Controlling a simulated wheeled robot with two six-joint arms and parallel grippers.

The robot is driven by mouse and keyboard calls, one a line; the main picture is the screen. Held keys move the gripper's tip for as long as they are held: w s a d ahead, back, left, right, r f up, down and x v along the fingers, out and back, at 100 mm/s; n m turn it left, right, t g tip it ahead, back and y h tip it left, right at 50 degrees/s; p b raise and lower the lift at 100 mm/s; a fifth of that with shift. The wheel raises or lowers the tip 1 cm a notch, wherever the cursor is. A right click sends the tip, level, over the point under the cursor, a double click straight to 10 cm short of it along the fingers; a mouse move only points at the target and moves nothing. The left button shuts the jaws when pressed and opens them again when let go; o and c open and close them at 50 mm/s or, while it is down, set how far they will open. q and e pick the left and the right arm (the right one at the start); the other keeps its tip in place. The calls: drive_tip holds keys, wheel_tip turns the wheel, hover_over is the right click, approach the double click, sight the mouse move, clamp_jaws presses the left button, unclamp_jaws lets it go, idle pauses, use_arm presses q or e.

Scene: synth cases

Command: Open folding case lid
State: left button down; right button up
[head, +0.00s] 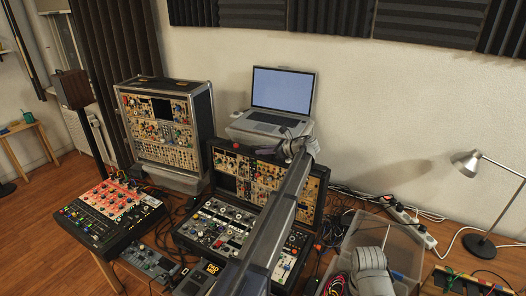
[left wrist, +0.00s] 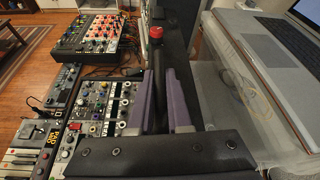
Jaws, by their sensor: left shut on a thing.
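The folding case has a flat lower half (head: 222,226) full of knobs and cables. Its lid (head: 228,172), also filled with modules, stands raised at the back of the lower half. A red knob sits on the lid's top left corner, and it also shows in the left wrist view (left wrist: 156,31). My left gripper (head: 298,152) is at the lid's top edge, with its arm crossing in front of the case. In the left wrist view its two purple-padded fingers (left wrist: 164,100) are shut on the dark lid edge. The arm hides part of the case.
A laptop (head: 279,97) stands on a clear box close behind the lid. A tall synth case (head: 160,125) and a mixer (head: 108,213) are at left. A clear bin (head: 368,232), cables and a lamp (head: 480,245) are at right.

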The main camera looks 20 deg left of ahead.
use_arm(q)
drive_tip(key=shift+w, duration=0.25)
drive_tip(key=c, duration=0.9)
unclamp_jaws()
drive_tip(key=shift+o, duration=0.2)
drive_tip(key=shift+s+d+r+p, duration=0.1)
drive_tip(key=shift+d+r+p, duration=0.2)
drive_tip(key=shift+d, duration=0.2)
drive_tip(key=p+v, duration=0.2)
drive_tip(key=v, duration=0.4)
drive_tip(key=shift+s+d, duration=0.1)
drive_tip(key=shift+d, duration=0.3)
